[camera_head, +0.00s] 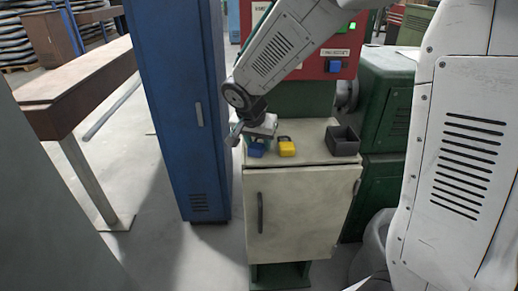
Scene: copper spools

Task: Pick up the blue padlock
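The blue padlock (256,152) rests on the front left of the small cabinet's top, near its front edge. My gripper (257,138) is low over the cabinet top, right at the blue padlock, and hides its upper part. The fingers are small in the view, and I cannot tell whether they are open or touch the padlock. A yellow padlock (287,149) with a dark top lies just to the right of the blue one.
A dark open box (342,142) stands at the right of the pale cabinet's (300,205) top. A tall blue locker (180,110) stands close on the left. A red panel (333,60) with buttons is behind. Bare cabinet top lies between yellow padlock and box.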

